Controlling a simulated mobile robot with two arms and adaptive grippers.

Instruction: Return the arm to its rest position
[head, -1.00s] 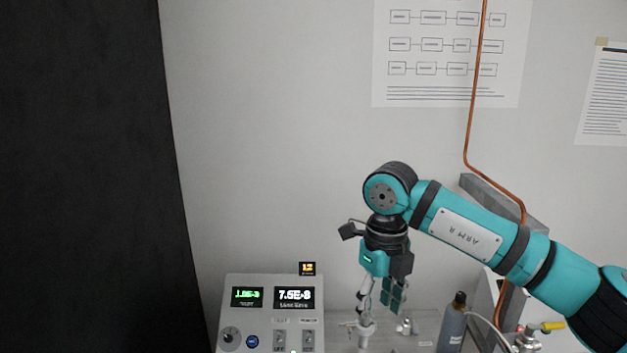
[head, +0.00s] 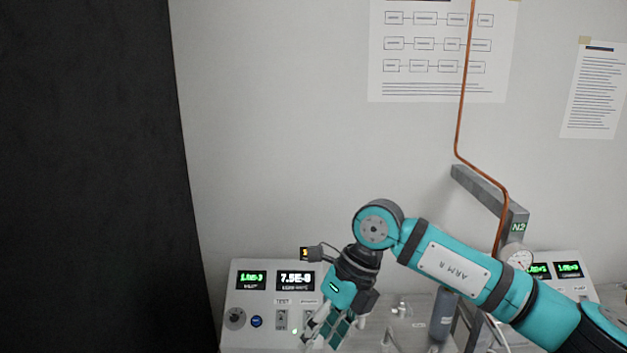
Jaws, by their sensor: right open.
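My right arm comes in from the lower right, a teal arm with a white plate marked ARM R. Its right gripper (head: 322,332) points down and to the left, with its fingers apart and nothing seen between them. The fingertips are in front of the lower right part of a grey control box (head: 262,318) with lit displays. My left gripper is out of view.
A dark bottle (head: 443,314) and small metal fittings (head: 390,341) stand on the bench to the right of the gripper. A gauge (head: 517,257), an N2 post and a copper pipe (head: 459,125) are behind the arm. A second display unit (head: 568,270) is at right. A black panel (head: 90,180) fills the left.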

